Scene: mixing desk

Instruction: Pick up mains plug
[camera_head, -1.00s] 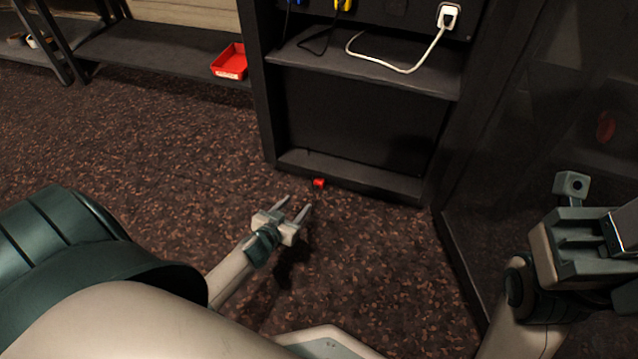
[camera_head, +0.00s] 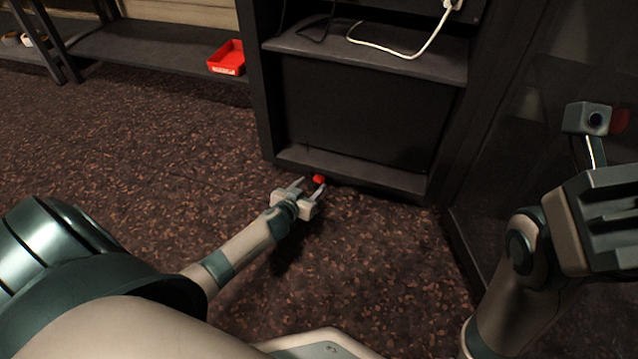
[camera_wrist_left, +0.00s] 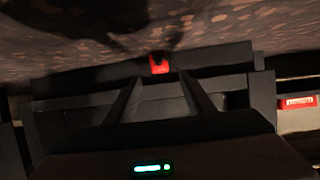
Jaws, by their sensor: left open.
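A small red thing (camera_head: 318,179), which may be the mains plug, lies on the carpet just in front of the black rack's base. My left gripper (camera_head: 309,186) is open and low over the floor, with its fingertips close to the red thing. In the left wrist view the red thing (camera_wrist_left: 159,63) shows between and just beyond the two finger ends (camera_wrist_left: 161,78), with nothing held. A dark part beside it is hard to make out. My right arm (camera_head: 530,270) is at the right; its fingers do not show.
The black rack (camera_head: 360,115) stands ahead, its bottom ledge (camera_head: 350,170) close behind the red thing. A red tray (camera_head: 227,62) sits on a low shelf at the left. The carpet is otherwise clear.

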